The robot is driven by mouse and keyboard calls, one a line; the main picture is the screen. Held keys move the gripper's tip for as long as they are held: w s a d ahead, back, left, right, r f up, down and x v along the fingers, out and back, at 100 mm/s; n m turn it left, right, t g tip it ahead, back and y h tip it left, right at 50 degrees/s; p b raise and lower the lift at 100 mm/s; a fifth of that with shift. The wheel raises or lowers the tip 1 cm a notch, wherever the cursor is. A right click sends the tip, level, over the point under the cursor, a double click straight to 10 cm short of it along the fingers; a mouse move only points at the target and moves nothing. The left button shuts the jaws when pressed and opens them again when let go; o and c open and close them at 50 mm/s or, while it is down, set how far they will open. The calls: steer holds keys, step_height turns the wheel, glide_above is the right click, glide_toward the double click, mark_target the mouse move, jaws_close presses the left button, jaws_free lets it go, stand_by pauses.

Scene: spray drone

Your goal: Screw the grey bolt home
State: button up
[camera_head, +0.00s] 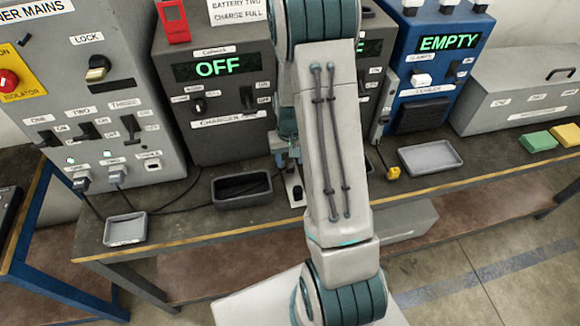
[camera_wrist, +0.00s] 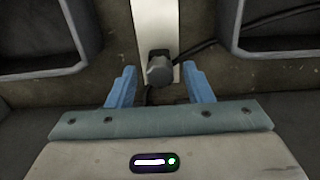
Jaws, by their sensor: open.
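The grey bolt (camera_wrist: 160,71) shows its head in the wrist view, with a dark piece behind it. It sits at the near end of a white plate (camera_wrist: 155,22). My gripper (camera_wrist: 161,80) is open, one blue fingertip on each side of the bolt, with visible gaps on both sides. The fingers do not touch the bolt in this view; how deep it sits cannot be told. In the head view the white plate (camera_head: 292,183) shows on the bench beside my arm, and my arm hides much of the gripper.
A dark tray (camera_head: 242,188) stands left of the plate and a grey tray (camera_head: 430,157) to the right. A black cable (camera_wrist: 265,22) runs beside the bolt. Charger cabinets (camera_head: 215,100) line the back of the bench. A yellow connector (camera_head: 393,173) lies near the grey tray.

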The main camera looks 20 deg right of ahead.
steer(key=shift+c, duration=0.4)
jaws_close()
steer(key=m, duration=0.2)
steer(key=shift+m, duration=0.4)
steer(key=m, duration=0.4)
steer(key=shift+m+p, duration=0.3)
steer(key=shift+p, duration=0.1)
steer(key=m+p, duration=0.1)
steer(key=m, duration=0.3)
steer(key=shift+r+m, duration=0.1)
steer(key=shift+m, duration=0.2)
steer(key=shift+f+m+p, duration=0.2)
steer(key=shift+m+p, duration=0.35)
steer(key=shift+m, duration=0.85)
